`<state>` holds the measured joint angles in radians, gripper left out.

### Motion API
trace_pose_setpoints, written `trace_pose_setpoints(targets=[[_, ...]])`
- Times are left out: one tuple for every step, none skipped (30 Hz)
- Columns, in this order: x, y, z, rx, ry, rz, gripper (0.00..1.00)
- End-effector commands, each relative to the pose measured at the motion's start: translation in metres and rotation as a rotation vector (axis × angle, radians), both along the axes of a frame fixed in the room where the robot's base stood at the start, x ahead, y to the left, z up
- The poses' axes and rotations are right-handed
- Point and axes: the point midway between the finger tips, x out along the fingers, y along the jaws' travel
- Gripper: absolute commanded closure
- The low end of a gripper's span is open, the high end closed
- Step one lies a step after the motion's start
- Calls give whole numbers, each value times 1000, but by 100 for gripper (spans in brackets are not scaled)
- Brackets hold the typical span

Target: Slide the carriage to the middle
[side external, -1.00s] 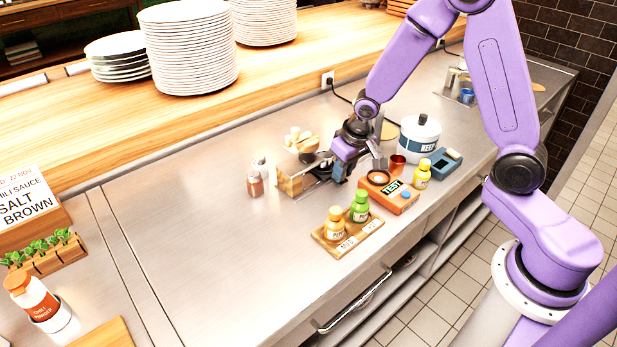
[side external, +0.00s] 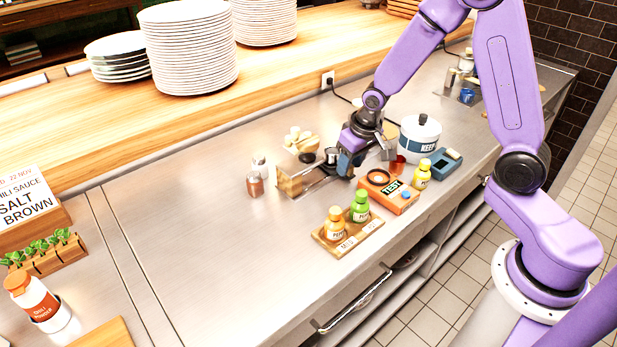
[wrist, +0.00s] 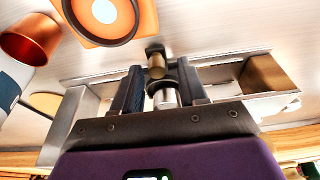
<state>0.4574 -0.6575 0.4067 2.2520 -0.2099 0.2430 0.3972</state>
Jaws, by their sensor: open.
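The carriage, with a brass and silver post (wrist: 158,68), sits on a short rail between two end blocks. In the wrist view the post stands between my gripper's (wrist: 160,85) two dark fingers, which are apart on either side of it. I cannot tell whether either finger touches it. The rail's one end is a brass-coloured block (wrist: 268,76), the other a grey metal block (wrist: 70,118). In the side view my gripper (side external: 347,166) is low over the rail, to the right of the brass block (side external: 289,178), and partly hides the carriage.
An orange TEST box (side external: 388,192) with a dark ring stands just in front of the rail. A copper cup (side external: 398,166), a white pot (side external: 420,138) and a yellow bottle (side external: 421,175) are to the right. Shakers (side external: 255,184) stand left; bare counter (side external: 190,220) lies beyond.

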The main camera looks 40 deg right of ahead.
Motion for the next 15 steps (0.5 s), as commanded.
trace_pose_setpoints(targets=[[1,0,4,1,-3,-1,57],[0,0,6,1,-2,-2,57],[0,0,9,1,-3,-1,57],[0,0,11,2,-3,0,57],[0,0,13,2,-2,0,57],[0,0,16,1,-2,-1,57],[1,0,18,1,-3,-1,57],[1,0,20,1,-3,-1,57],[1,0,23,1,-2,0,57],[1,0,25,1,-2,0,57],[1,0,27,1,-3,0,57],[1,0,30,2,-3,0,57],[0,0,32,2,-2,-1,57],[0,0,34,2,-2,-1,57],[1,0,36,2,-3,0,57]])
